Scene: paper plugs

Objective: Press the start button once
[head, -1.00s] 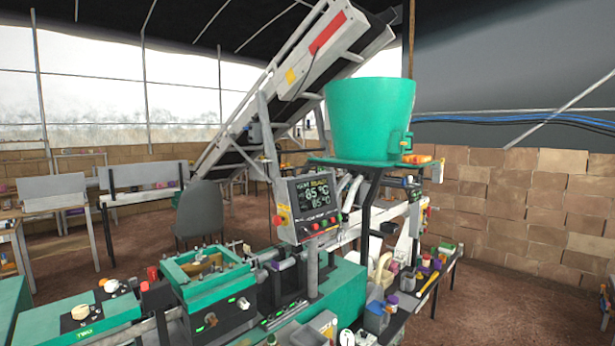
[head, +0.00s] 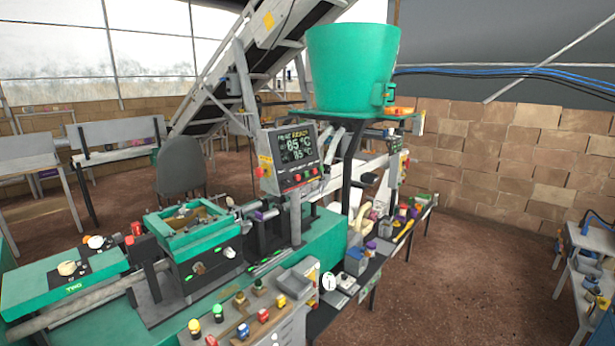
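A control panel with a display (head: 290,155) reading 85 °C stands on a post above the green machine (head: 325,237). A row of small buttons (head: 305,177), red among them, lies under its screen, and a red knob (head: 261,171) is on its left side. A grey console (head: 285,327) at the bottom front carries several coloured buttons, including a green one (head: 218,311), a yellow one (head: 194,326), a red one (head: 263,315) and a blue one (head: 243,330). No label is readable enough to tell which is the start button. Neither gripper is in view.
A green hopper (head: 352,68) stands behind the panel, with a conveyor (head: 225,100) rising at its left. A side table (head: 425,207) holds cluttered small items. A grey chair (head: 181,165) stands behind the machine. Brown floor (head: 460,270) is open at right, before a shelf (head: 585,290).

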